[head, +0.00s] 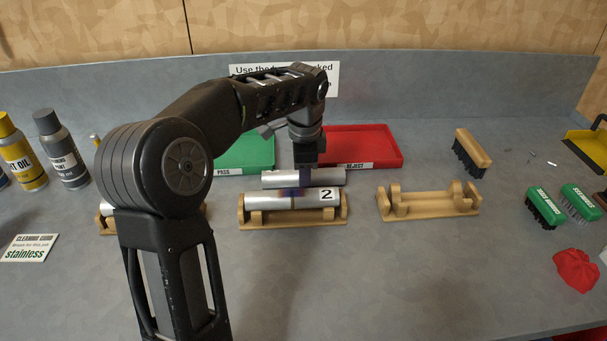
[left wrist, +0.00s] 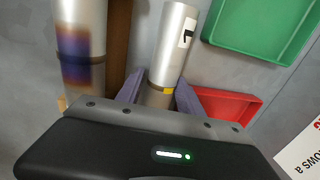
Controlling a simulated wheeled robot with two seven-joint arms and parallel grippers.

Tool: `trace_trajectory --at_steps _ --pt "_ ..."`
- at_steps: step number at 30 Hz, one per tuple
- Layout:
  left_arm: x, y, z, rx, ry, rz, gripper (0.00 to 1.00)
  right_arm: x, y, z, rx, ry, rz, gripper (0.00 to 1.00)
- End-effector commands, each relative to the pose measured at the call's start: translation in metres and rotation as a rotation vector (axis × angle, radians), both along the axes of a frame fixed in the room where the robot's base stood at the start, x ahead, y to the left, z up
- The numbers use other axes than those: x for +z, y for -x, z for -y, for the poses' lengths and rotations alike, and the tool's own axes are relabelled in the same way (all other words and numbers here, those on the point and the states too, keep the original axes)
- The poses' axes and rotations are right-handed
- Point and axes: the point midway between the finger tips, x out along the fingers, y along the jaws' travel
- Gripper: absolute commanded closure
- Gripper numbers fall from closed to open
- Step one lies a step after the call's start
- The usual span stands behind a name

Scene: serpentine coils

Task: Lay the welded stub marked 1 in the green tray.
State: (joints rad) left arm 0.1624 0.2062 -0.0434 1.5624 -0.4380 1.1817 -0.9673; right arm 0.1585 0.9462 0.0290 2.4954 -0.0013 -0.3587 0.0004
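The stub marked 1 (left wrist: 172,45) is a silver cylinder with a black mark on a white label in the left wrist view. In the head view a silver stub (head: 330,178) lies crosswise just behind the middle cradle, its mark not visible. My left gripper (head: 304,178) points down over it, and its two fingers (left wrist: 158,93) flank the stub in the left wrist view. Whether they press on it is unclear. The green tray (head: 248,152), labelled PASS, is behind and left of the gripper, partly hidden by my arm. My right gripper is not in view.
A stub marked 2 (head: 290,200) with a dark weld band rests in the middle cradle (head: 295,221). The right cradle (head: 430,205) is empty. A left cradle (head: 108,228) with a silver piece is mostly behind my arm. A red REJECT tray (head: 365,143) adjoins the green one. Brushes (head: 472,150) stand right.

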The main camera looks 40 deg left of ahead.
Motion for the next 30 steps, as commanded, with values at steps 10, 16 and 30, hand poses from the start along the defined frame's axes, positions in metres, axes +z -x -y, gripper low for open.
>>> trace_trajectory --at_steps 10,16,30 --pt "0.016 0.001 0.002 -0.001 0.001 0.001 0.54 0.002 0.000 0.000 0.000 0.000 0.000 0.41" --pt "0.053 0.005 0.005 -0.001 0.000 0.003 0.54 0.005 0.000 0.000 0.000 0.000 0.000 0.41" --pt "0.122 0.014 0.013 -0.001 0.001 -0.001 0.54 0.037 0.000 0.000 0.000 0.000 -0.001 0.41"
